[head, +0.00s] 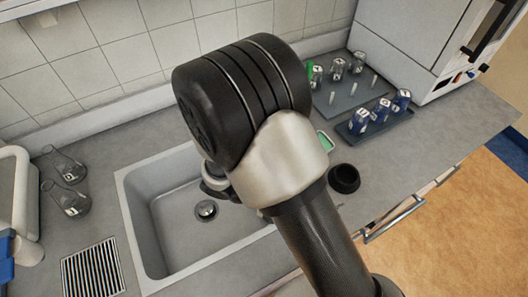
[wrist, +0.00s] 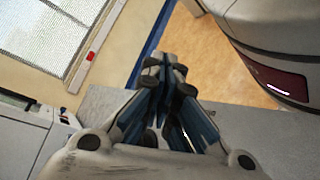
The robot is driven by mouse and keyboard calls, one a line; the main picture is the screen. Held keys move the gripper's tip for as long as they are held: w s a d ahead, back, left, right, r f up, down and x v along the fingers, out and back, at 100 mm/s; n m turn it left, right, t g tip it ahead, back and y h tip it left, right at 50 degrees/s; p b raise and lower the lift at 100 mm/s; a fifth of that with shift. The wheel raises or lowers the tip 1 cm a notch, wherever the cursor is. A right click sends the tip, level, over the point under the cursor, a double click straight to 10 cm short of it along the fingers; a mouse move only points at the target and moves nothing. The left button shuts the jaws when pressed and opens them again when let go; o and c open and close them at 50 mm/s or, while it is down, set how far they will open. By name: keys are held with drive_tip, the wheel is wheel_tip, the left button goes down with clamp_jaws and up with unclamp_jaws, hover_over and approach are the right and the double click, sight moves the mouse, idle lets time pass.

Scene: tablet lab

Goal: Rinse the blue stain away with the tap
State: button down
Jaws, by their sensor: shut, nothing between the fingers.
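The grey sink (head: 128,215) is left of centre in the head view, with a round drain (head: 206,210) in its floor. My arm covers the sink's right and back part. I see no tap and no blue stain on the visible part of the basin; either may be hidden behind my arm. My gripper (wrist: 165,68) shows in the wrist view with its fingers close together, shut and empty. It points toward the floor and the wall side, with no task object at its tips.
Glass flasks (head: 68,198) and a slatted grate (head: 93,270) are left of the sink. A black bowl (head: 343,180) stands right of my arm. A tray (head: 390,133) holds blue-filled glassware; more glassware stands on a mat behind. A white machine (head: 415,45) fills the back right.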

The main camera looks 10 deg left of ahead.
drive_tip(key=w+a+f+n+t+y+b, duration=0.1)
drive_tip(key=w+a+f+n+t+y, duration=0.2)
drive_tip(key=a+t, duration=0.45)
drive_tip(key=w+a+n+t+y, duration=0.2)
drive_tip(key=a+n+t, duration=0.3)
drive_tip(key=a, duration=0.4)
drive_tip(key=w+a+f+n+t+y+b, duration=0.1)
drive_tip(key=w+a+f+n+t+y, duration=0.15)
drive_tip(key=a+t, duration=0.55)
drive_tip(key=s+d+b+x, duration=0.1)
drive_tip(key=d+x, duration=0.2)
drive_tip(key=x, duration=0.9)
drive_tip(key=shift+r+y+b, duration=0.25)
drive_tip(key=shift+y+b, duration=0.1)
drive_tip(key=shift+b, duration=0.05)
drive_tip(key=shift+w, duration=0.15)
